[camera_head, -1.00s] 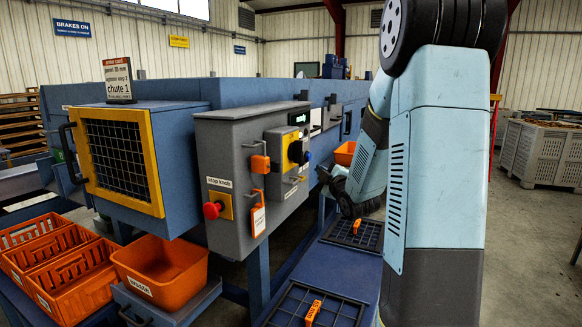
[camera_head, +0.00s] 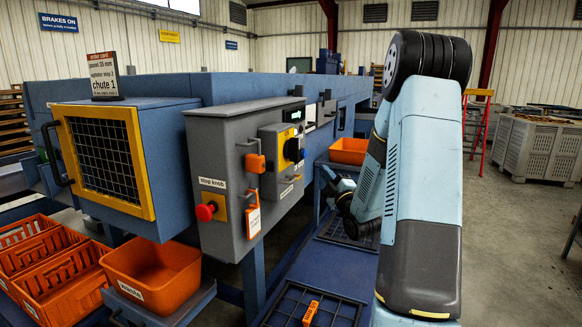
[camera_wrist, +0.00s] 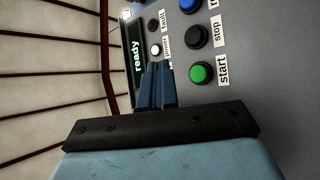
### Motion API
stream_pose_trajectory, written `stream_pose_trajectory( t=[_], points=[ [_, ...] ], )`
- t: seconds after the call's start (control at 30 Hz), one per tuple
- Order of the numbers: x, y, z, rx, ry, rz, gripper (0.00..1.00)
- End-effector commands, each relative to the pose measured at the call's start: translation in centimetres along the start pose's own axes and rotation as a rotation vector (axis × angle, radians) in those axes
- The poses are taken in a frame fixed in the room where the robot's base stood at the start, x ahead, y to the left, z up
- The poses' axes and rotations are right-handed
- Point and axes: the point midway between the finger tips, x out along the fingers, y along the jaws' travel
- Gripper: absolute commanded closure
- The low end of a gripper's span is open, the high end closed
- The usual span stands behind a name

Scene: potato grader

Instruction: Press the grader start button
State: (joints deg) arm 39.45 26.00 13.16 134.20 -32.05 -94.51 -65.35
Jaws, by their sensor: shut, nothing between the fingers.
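The green start button (camera_wrist: 202,73) shows in the wrist view on a grey panel, with a "start" label (camera_wrist: 223,68) beside it. My gripper (camera_wrist: 155,70) is shut and empty. In that view its fingertips lie to the left of the start button, near the white lamp and the dark screen that reads "ready" (camera_wrist: 135,58). I cannot tell whether the tips touch the panel.
A black stop button (camera_wrist: 197,37) and part of a blue button (camera_wrist: 189,5) sit beside the start button. On the cabinet are a red stop knob (camera_head: 205,212) and an orange padlock (camera_head: 257,163). An orange bin (camera_head: 150,270) stands in front.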

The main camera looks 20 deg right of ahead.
Motion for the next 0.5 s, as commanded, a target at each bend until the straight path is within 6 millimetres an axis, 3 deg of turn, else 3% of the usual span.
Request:
stream_pose_trajectory(
  t=[0.5],
  points=[
    [3.9,-2.8,-2.7,0.0,-0.001,0.0,1.0]
  ],
)
